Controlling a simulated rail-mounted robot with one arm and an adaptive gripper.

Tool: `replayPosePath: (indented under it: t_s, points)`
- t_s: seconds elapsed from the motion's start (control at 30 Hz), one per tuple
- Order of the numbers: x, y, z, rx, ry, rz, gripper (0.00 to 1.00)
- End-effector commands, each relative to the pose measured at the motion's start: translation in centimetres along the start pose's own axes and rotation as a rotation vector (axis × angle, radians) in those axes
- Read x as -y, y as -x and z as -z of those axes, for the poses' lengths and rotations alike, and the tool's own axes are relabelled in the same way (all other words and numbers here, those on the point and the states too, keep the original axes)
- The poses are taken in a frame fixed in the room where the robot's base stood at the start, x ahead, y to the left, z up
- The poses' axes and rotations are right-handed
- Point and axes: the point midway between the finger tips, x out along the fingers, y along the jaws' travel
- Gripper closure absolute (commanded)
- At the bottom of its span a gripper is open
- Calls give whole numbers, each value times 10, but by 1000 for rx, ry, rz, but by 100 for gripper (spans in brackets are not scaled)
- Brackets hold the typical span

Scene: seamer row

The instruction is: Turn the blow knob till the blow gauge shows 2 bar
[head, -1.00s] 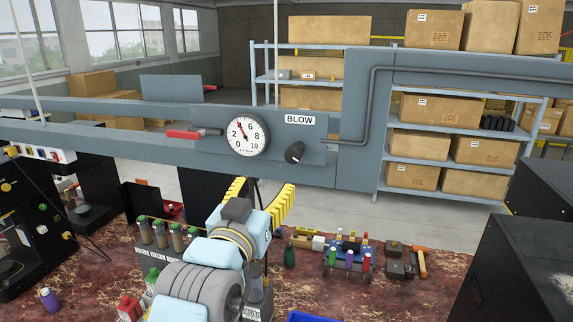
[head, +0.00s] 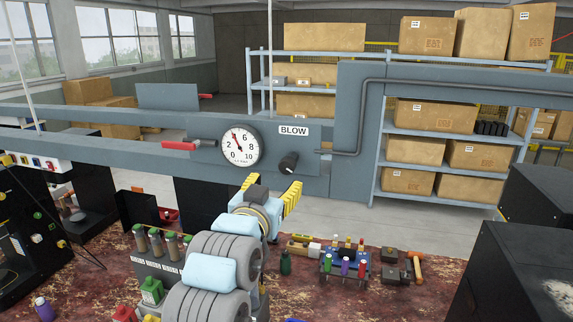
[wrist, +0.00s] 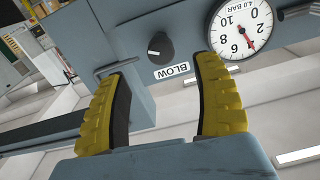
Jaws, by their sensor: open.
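The round white blow gauge (head: 240,144) is left of the knob. Its red needle points up-left at about 4, and the dial text in the wrist view (wrist: 240,30) reads 4.0 BAR. My gripper (head: 271,190) has its yellow fingers spread wide, with nothing between them. It is just below and in front of the knob, apart from it.
A red-handled valve (head: 180,146) sticks out left of the gauge. A grey pipe (head: 362,110) bends along the beam on the right. Below is a cluttered bench (head: 415,305) with bottles, a tool rack (head: 345,265) and a hammer (head: 415,264).

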Motion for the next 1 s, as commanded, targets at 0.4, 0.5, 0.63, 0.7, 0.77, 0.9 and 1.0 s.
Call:
replayPosePath:
  t_s: [0.4, 0.5, 0.63, 0.7, 0.77, 0.9, 1.0]
  points:
    - [-1, -55, 2, 1, 0, -2, 34]
    - [-1, -66, 2, 0, 1, -2, 34]
    - [0, -76, 2, -2, 0, -1, 34]
    - [0, -80, 1, -1, 0, -1, 34]
    - [0, -83, 0, 0, -1, -1, 34]
    - [0, -86, 0, 0, -1, 0, 34]
    - [0, -86, 0, -1, -1, 0, 34]
